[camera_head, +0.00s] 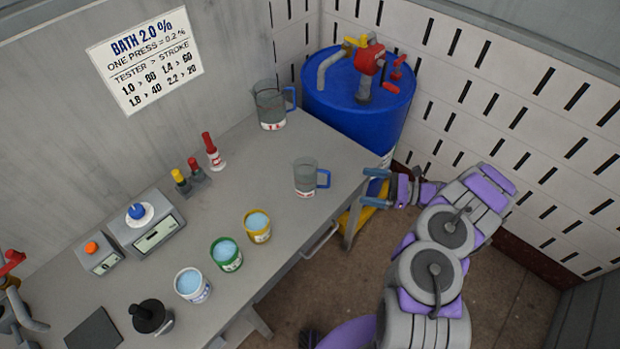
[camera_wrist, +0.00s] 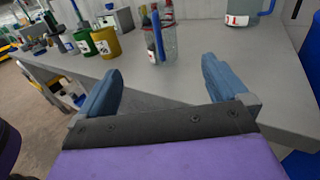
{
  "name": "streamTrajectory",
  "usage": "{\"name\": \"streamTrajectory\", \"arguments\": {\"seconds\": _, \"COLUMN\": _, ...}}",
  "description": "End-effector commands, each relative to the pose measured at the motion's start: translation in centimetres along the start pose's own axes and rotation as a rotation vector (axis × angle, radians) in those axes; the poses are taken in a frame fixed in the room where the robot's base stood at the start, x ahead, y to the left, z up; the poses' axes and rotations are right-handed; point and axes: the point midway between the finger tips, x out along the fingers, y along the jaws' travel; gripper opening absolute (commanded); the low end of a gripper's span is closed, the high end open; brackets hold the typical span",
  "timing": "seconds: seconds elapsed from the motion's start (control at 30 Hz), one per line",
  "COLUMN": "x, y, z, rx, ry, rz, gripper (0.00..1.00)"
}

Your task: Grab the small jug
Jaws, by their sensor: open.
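The small jug (camera_head: 305,178) is clear, with a blue handle on its right side and a red and white label. It stands upright on the grey table near its right end in the head view. It also shows in the wrist view (camera_wrist: 168,45), ahead of and between my fingers, with the handle facing me. My gripper (camera_head: 376,186) is open and empty, just off the table's right edge, apart from the jug. In the wrist view my two blue fingers (camera_wrist: 160,82) are spread wide.
A larger jug (camera_head: 270,106) with a blue handle stands at the table's back corner, before a blue drum (camera_head: 345,105) with taps. Yellow (camera_head: 257,227), green (camera_head: 226,254) and white (camera_head: 192,285) cups stand left of the small jug. The table (camera_head: 300,225) is clear around it.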

Motion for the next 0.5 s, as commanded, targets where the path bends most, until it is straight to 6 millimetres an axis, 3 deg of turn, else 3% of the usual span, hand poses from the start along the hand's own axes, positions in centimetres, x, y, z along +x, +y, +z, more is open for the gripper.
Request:
{"name": "streamTrajectory", "arguments": {"seconds": 0.17, "x": 1.1, "y": -0.1, "z": -0.4, "rx": 0.009, "ry": -0.002, "rz": -0.008, "gripper": 1.00}}
{"name": "streamTrajectory", "arguments": {"seconds": 0.5, "x": 7.9, "y": 0.0, "z": -0.5, "rx": 0.009, "ry": -0.002, "rz": -0.004, "gripper": 1.00}}
